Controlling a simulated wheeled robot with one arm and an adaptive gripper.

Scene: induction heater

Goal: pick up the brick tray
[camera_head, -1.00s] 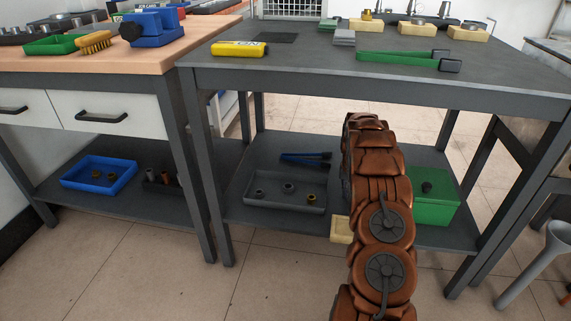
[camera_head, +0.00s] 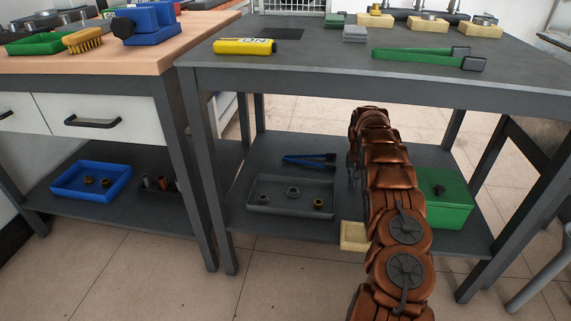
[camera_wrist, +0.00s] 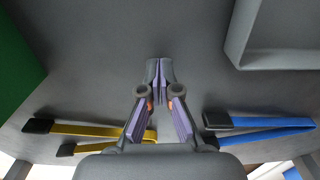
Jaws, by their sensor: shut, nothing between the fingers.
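A pale yellow brick-like block (camera_head: 354,236) sits at the front edge of the grey table's lower shelf, partly hidden behind my arm. I cannot tell whether it is the brick tray. More pale brick-like pieces, one of them a brick with a round part (camera_head: 428,22), stand at the back of the tabletop. In the wrist view my gripper (camera_wrist: 158,68) is shut and empty over the grey lower shelf (camera_wrist: 185,30). The pale block does not show in the wrist view. In the head view my arm hides most of my gripper.
A grey tray (camera_head: 262,207) with several round parts lies left of my arm, blue tongs (camera_head: 310,160) behind it. A green box (camera_head: 449,208) stands right. Yellow tongs (camera_wrist: 95,130) also show in the wrist view. The tabletop (camera_head: 320,60) overhangs the shelf.

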